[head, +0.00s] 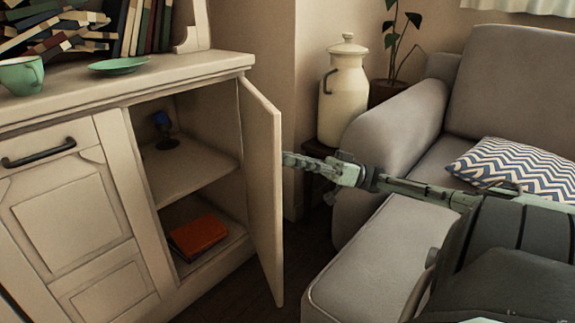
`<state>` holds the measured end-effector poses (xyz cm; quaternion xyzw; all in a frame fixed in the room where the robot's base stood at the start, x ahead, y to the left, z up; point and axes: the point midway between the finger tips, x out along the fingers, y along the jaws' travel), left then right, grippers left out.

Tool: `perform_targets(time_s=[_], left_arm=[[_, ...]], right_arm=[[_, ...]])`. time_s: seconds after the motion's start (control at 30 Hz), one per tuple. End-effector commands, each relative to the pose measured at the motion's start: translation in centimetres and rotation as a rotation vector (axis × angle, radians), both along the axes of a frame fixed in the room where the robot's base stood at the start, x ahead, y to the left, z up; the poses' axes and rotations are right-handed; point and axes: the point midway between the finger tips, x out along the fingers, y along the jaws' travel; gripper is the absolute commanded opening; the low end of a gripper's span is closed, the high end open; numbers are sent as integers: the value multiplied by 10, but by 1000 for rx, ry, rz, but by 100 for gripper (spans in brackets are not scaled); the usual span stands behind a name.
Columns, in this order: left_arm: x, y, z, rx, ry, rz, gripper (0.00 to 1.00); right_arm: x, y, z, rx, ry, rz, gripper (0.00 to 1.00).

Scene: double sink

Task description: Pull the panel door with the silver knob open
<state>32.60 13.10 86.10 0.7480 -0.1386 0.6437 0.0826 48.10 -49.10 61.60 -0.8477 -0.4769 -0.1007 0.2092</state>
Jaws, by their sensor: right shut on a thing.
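The panel door (262,190) of the cream cabinet (120,205) stands wide open, swung out on the right side of its opening. Its inner face and free edge show. The silver knob is hidden at the door's far side, by my fingertips. My right gripper (290,160) reaches in from the right, its fingertips at the door's outer side. It is shut on the knob, though the grip itself is not clearly seen. My left gripper is not in view.
The open compartment has a shelf with a small dark-blue object (162,122) and an orange book (198,236) below. A green cup (21,75) and saucer (119,65) stand on top. A grey sofa (400,130) and milk can (344,95) are close on the right.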

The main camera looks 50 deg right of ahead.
Motion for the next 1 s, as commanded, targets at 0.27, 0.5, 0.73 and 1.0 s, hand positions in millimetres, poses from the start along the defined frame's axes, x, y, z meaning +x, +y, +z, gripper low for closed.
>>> perform_targets(time_s=[0.27, 0.5, 0.73, 1.0], left_arm=[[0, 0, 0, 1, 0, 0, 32], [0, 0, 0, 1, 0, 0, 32], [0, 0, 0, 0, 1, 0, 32], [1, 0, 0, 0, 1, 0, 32]], right_arm=[[-1, 1, -1, -2, 3, 4, 0], [0, 1, -1, -1, 2, 2, 48], [0, 0, -1, 0, 1, 1, 48], [-15, -24, -12, -2, 2, -5, 48]])
